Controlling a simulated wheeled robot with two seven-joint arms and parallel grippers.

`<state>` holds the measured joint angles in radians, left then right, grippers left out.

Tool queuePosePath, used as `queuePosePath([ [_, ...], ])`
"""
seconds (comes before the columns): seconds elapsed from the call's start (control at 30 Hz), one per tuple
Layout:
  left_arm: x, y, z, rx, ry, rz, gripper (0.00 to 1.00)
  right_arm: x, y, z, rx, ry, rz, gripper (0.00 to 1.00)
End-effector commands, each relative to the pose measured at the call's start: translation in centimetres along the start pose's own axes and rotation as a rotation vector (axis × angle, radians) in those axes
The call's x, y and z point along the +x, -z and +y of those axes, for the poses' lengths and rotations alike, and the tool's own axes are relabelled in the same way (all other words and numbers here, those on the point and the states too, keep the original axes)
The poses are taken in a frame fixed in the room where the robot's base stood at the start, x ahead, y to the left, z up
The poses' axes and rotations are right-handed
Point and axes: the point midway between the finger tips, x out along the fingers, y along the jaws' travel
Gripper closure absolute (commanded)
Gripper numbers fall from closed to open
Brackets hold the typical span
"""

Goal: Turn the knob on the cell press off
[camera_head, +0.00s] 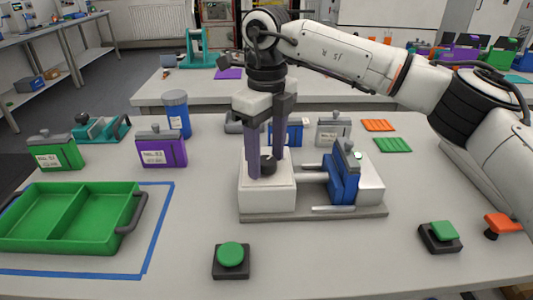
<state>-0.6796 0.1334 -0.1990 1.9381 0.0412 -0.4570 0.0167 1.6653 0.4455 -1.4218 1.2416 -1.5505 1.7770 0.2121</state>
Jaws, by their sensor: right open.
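The cell press (266,196) stands mid-table. It has a white block on the left, a smaller pale block on the right and a grey base plate. A small dark knob (268,165) sits on top of the left white block. My right gripper (266,167) points down over this block, its two purple-grey fingers apart on either side of the knob. I cannot tell whether the fingers touch it, and they hide part of it. A blue cell (343,175) stands upright in the press. My left gripper is not in view.
A green two-part tray (124,244) lies left inside blue tape. A green button (230,256) stands in front, another button (440,236) at front right. Purple (162,150) and green (56,152) cells and a blue-grey bottle (176,113) stand left.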

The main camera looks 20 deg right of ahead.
Motion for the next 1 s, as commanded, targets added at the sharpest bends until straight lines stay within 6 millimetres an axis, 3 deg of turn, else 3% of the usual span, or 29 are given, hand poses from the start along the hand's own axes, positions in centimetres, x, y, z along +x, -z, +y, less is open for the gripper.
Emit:
queuePosePath([
  [0.13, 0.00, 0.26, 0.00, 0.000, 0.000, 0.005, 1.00, 0.00, 0.01, -0.01, 0.000, 0.000, 0.000, 0.52],
  [0.37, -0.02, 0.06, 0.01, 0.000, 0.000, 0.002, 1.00, -0.02, 0.00, -0.01, 0.000, 0.000, 0.000, 0.90],
  [0.67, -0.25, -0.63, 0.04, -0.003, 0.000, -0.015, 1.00, -0.11, 0.00, 0.00, -0.040, -0.001, 0.001, 0.90],
  [1.0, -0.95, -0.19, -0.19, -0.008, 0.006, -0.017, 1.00, -0.23, -0.02, -0.02, -0.260, 0.000, 0.001, 0.90],
])
